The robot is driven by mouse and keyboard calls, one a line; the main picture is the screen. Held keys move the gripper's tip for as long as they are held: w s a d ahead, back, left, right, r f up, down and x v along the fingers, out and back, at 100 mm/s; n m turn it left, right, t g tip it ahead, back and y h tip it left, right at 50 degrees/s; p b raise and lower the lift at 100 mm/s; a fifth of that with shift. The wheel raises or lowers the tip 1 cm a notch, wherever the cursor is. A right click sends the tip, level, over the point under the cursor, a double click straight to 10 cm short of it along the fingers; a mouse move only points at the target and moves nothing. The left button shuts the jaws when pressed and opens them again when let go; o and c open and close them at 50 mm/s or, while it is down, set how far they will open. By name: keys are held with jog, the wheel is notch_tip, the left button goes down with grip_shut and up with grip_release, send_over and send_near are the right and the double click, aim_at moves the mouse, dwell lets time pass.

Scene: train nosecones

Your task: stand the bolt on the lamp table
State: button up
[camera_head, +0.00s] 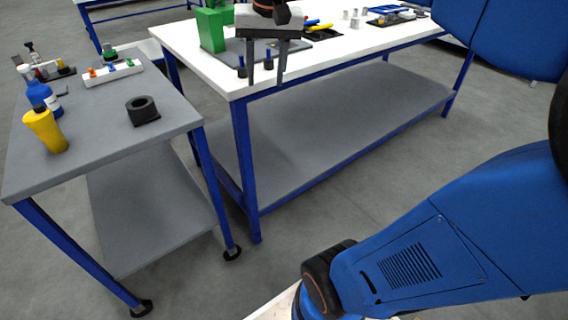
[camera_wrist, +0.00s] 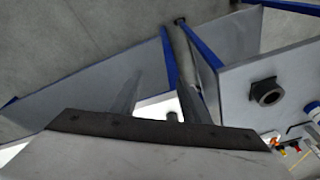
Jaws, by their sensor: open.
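My gripper (camera_head: 266,82) hangs fingers down over the near left end of the white-topped table (camera_head: 205,66), open. Two small upright pieces with blue upper parts and dark bases stand there: one blue-and-black piece (camera_head: 241,67) left of the fingers, another (camera_head: 268,58) seen between them. I cannot tell which, if either, is the bolt. The wrist view shows a small grey piece (camera_wrist: 172,117) between the fingers, partly hidden by the gripper body. No lamp is clear; the grey table (camera_head: 100,115) at left holds a white strip with coloured knobs (camera_head: 113,72).
The grey table also carries a black ring-like part (camera_head: 142,110), a yellow bottle (camera_head: 46,131) and a blue bottle (camera_head: 42,96). Its front middle is clear. A green block (camera_head: 212,28) stands behind the gripper on the white top. A gap separates the two tables.

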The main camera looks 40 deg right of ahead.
jog(key=s+a+f+n+t, duration=0.1)
jog(key=s+a+f+n, duration=0.1)
jog(key=s+f, duration=0.5)
jog(key=s+a+f+n+t, duration=0.1)
jog(key=s+a+f+n, duration=0.2)
jog(key=s+f, duration=0.4)
notch_tip(320, 180, down, 3)
jog(key=shift+s+f+n, duration=0.15)
jog(key=shift+n, duration=0.15)
